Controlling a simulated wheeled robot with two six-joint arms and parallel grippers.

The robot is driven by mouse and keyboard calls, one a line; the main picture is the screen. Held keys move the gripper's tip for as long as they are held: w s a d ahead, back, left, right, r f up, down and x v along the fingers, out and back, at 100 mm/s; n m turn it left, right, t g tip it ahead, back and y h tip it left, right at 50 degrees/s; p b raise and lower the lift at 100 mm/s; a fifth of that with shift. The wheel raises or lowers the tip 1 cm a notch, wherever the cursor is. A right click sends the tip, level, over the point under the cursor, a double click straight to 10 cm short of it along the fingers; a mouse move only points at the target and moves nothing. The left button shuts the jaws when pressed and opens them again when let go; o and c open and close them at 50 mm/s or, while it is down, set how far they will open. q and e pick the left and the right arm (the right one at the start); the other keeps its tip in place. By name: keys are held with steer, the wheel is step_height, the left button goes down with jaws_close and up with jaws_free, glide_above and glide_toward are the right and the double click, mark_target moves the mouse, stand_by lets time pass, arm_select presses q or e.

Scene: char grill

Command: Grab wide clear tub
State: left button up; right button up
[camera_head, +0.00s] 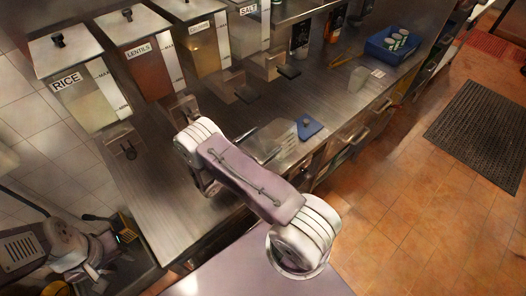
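A wide clear tub (275,138) sits on the steel counter, just right of my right arm, which covers part of it. My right arm crosses the middle of the view. Dark parts of my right gripper (207,182) show at the arm's left side, low over the counter; its fingers are mostly hidden under the arm. My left gripper (98,268) is at the lower left, off the counter's left end and far from the tub. Its fingers are too unclear to judge.
Dispensers labelled rice (92,98), lentils (147,62) and salt line the counter's back. A blue item (308,128) lies beside the tub. A clear cup (358,77) and blue bin (392,47) stand farther right. The counter's near left part (160,205) is clear.

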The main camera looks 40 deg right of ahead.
steer(key=shift+s+f, duration=0.15)
steer(key=shift+f, duration=0.3)
steer(key=c, duration=1)
steer(key=shift+c, duration=0.2)
steer(key=shift+r, duration=0.2)
steer(key=shift+c, duration=0.8)
steer(key=r, duration=0.3)
steer(key=shift+w+d+r+b, duration=0.1)
steer(key=shift+w+r+b, duration=0.15)
steer(key=shift+b, duration=0.1)
jaws_close()
steer(key=s+d+r+b, duration=0.1)
steer(key=s+d+r, duration=0.5)
steer(key=d, duration=0.3)
steer(key=shift+s+d+r, duration=0.25)
steer(key=shift+s+r, duration=0.1)
steer(key=shift+r, duration=0.25)
steer(key=shift+c, duration=2.1)
jaws_free()
steer(key=o, duration=1.7)
steer(key=shift+o, duration=0.2)
